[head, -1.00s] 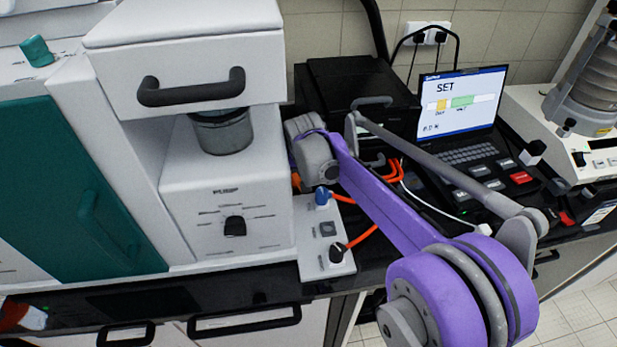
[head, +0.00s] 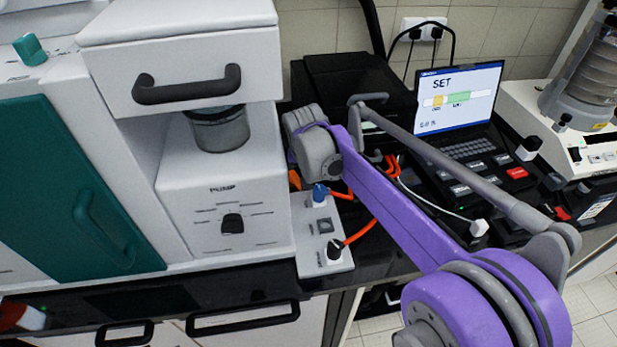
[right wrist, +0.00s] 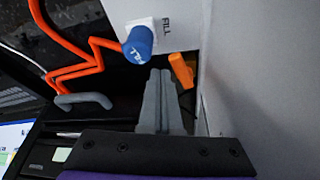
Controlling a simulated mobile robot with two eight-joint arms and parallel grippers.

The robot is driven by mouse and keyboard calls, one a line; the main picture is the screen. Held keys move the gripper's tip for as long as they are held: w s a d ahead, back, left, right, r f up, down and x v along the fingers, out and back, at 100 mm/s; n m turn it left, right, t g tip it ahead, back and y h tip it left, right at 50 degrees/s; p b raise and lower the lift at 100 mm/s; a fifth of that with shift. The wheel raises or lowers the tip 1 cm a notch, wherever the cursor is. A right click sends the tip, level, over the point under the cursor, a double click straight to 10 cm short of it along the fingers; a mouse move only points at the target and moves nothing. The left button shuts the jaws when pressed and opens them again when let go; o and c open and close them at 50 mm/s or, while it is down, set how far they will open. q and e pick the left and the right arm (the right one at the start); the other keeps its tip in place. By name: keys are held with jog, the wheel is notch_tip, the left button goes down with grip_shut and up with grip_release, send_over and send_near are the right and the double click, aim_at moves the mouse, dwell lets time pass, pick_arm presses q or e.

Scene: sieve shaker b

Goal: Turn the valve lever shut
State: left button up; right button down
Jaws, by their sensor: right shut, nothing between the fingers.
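An orange lever (right wrist: 182,70), which looks like the valve lever, shows in the right wrist view beside a pale wall. A bit of orange (head: 295,179) shows in the head view, partly hidden by my right wrist. My right gripper (right wrist: 160,78) is shut and empty, its fingertips just left of the orange lever. I cannot tell whether they touch it. In the head view my right arm hides the fingers. My left gripper is in neither current view.
A blue FILL knob (right wrist: 138,45) is close to the fingertips; it also shows in the head view (head: 320,194). Orange tubes (right wrist: 90,65) run nearby. A white pump unit (head: 215,190) stands left, and a laptop (head: 459,97) stands right.

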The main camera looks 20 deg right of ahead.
pick_arm(q)
jog(key=shift+w+r, duration=0.1)
jog(key=shift+r, duration=0.2)
pick_arm(e)
jog(key=v, duration=0.8)
jog(key=shift+s, duration=0.15)
